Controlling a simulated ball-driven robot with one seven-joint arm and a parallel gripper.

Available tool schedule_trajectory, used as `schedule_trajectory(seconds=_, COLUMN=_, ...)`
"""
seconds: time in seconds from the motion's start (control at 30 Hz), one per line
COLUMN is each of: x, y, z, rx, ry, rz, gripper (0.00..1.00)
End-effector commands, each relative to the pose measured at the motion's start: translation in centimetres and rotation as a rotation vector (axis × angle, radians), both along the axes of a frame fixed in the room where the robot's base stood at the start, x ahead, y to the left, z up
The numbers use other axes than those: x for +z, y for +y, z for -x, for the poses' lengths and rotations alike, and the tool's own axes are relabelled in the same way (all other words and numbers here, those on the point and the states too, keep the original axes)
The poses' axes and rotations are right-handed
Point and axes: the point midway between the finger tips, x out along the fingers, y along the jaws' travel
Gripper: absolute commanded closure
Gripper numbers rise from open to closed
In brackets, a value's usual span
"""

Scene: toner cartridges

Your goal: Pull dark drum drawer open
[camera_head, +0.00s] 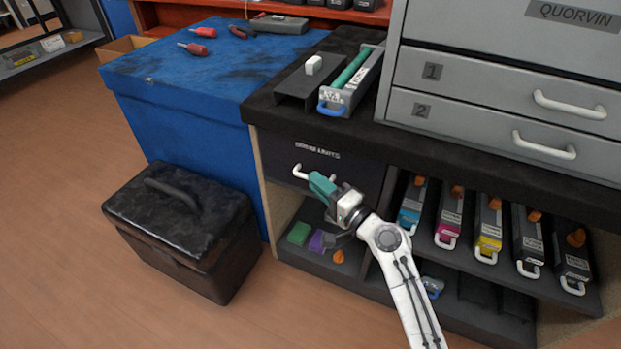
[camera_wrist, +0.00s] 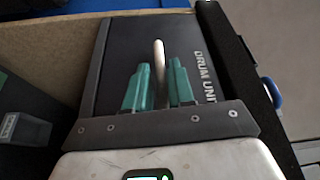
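The dark drum drawer (camera_head: 350,170) sits in the bench front under the black worktop, and its front looks flush with the bench. Its white bar handle (camera_head: 301,173) is on the left part of the front; the gripper hides part of the handle in the head view. In the wrist view, the handle (camera_wrist: 159,65) stands between the two green fingers of my gripper (camera_wrist: 160,85). Narrow gaps show on both sides, so the fingers look open around it rather than closed on it. In the head view my gripper (camera_head: 318,183) is at the handle.
An open shelf below holds several toner cartridges (camera_head: 450,215) to the right of my arm. A black toolbox (camera_head: 180,230) stands on the floor at left, beside a blue-covered table (camera_head: 180,80). A grey cabinet (camera_head: 500,80) and a drum unit (camera_head: 350,82) rest on the worktop.

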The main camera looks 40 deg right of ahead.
Motion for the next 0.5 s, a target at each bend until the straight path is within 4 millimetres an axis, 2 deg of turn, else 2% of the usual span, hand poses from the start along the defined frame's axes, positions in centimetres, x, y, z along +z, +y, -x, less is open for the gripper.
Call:
schedule_trajectory(seconds=0.1, x=0.1, y=0.0, z=-1.7, rx=0.001, ry=-0.001, rz=0.001, gripper=0.77)
schedule_trajectory(seconds=0.2, x=0.2, y=0.0, z=-2.5, rx=0.0, ry=-0.001, rz=0.0, gripper=0.77)
schedule_trajectory(seconds=0.5, x=0.2, y=0.0, z=-3.0, rx=0.0, ry=0.001, rz=0.001, gripper=0.77)
